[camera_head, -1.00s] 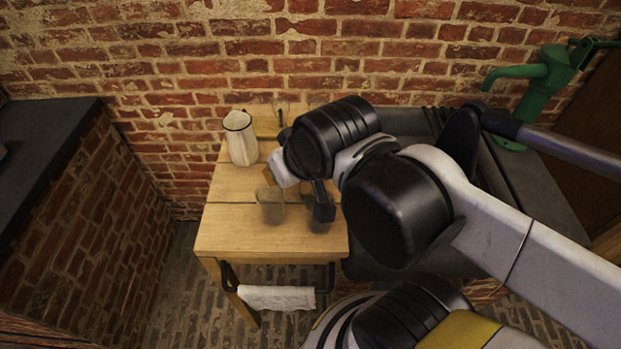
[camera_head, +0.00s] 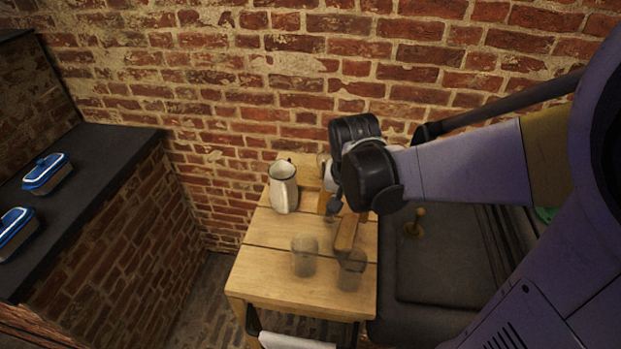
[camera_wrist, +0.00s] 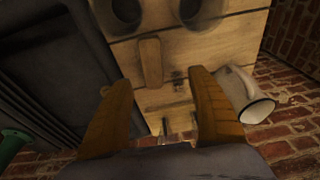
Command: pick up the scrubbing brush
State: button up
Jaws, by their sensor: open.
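The scrubbing brush, seen as a long wooden block (camera_head: 347,232), lies on the wooden table between the glass jars and my gripper. In the wrist view the brush (camera_wrist: 151,62) shows just beyond my fingertips, roughly between their lines. My gripper (camera_wrist: 160,80) is open, its two brown fingers spread wide with nothing held between them. In the head view my gripper (camera_head: 343,209) hangs over the table by the near side of the white pitcher, partly hidden by my wrist. Bristles are not visible.
Two glass jars (camera_head: 305,255) (camera_head: 351,268) stand near the table's front edge (camera_head: 300,305). A white pitcher (camera_head: 284,187) stands at the back left. A dark sink unit (camera_head: 450,270) with a wooden-handled tool (camera_head: 413,222) adjoins at right. Blue-lidded boxes (camera_head: 46,173) sit on the left counter.

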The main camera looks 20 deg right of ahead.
aim_at(347, 231)
jog(key=shift+m+g, duration=0.4)
jog(key=shift+m, duration=0.2)
jog(key=f, duration=0.2)
jog(key=d+f+b, duration=0.1)
jog(key=f, duration=0.1)
jog(key=w+d+f+b, duration=0.1)
jog(key=f, duration=0.2)
jog(key=shift+d, duration=0.1)
jog(key=f+b, duration=0.1)
jog(key=f, duration=0.1)
jog(key=f+b, duration=0.1)
jog(key=f, duration=0.1)
jog(key=w+d+f+b, duration=0.1)
jog(key=f, duration=0.1)
jog(key=shift+d, duration=0.1)
jog(key=shift+r, duration=0.15)
jog(key=shift+s, duration=0.1)
jog(key=c, duration=1.4)
jog(key=shift+r, duration=0.15)
